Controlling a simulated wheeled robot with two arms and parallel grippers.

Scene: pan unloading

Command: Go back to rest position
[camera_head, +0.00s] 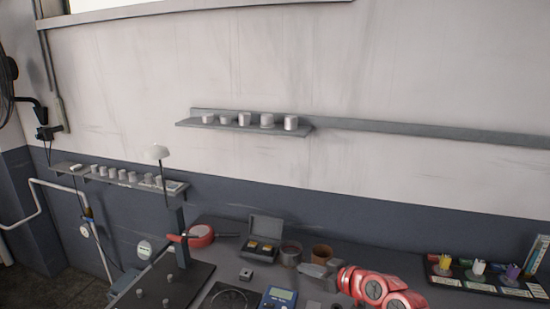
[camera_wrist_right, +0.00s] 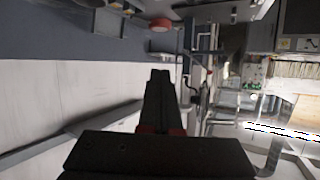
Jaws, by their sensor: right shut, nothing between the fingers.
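My right arm comes in at the bottom of the head view, and its grey gripper (camera_head: 305,267) points left over the dark worktop (camera_head: 385,262). In the right wrist view the fingers (camera_wrist_right: 160,76) are together, with nothing between them. A red pan (camera_head: 200,237) stands to the left of the gripper, well apart from it. A red round thing, probably this pan, shows in the wrist view (camera_wrist_right: 160,25). My left gripper is not in view.
Behind the gripper are an open case (camera_head: 264,240), a grey container (camera_head: 291,252) and a brown pot (camera_head: 321,253). A blue meter (camera_head: 279,297) lies in front. Wall shelves (camera_head: 245,126) hold several metal cups. Coloured holders (camera_head: 478,270) stand at the right.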

